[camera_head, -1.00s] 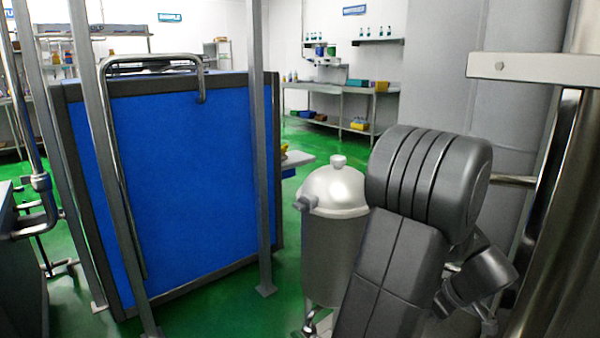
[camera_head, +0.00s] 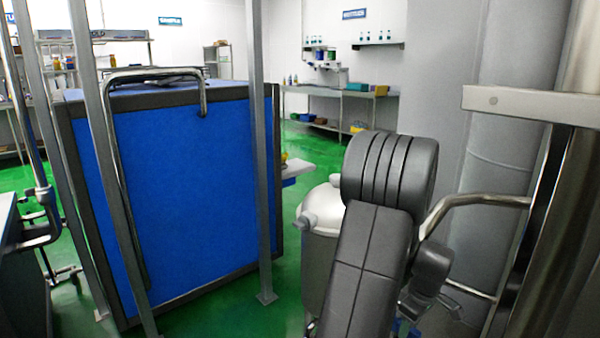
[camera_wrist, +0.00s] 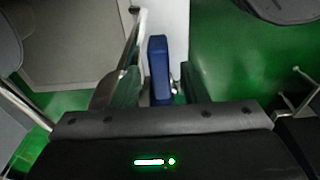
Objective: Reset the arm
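My arm stands in front of the steel vessel in the head view, its dark grey links hiding part of the vessel. My gripper (camera_wrist: 160,88) shows in the wrist view beyond the dark wrist housing with its small green lights. Its two finger-like shapes stand apart, and I see nothing clamped between them. A blue upright piece (camera_wrist: 159,66) shows in the gap, with space at both sides; its distance is hard to judge.
A steel vessel (camera_head: 322,250) stands just left of my arm. A large blue panelled unit (camera_head: 180,190) with steel posts fills the left. A steel pipe (camera_head: 480,201) runs close at right. Steel tables (camera_head: 345,96) stand at the back wall. Green floor (camera_head: 285,270) is open between unit and vessel.

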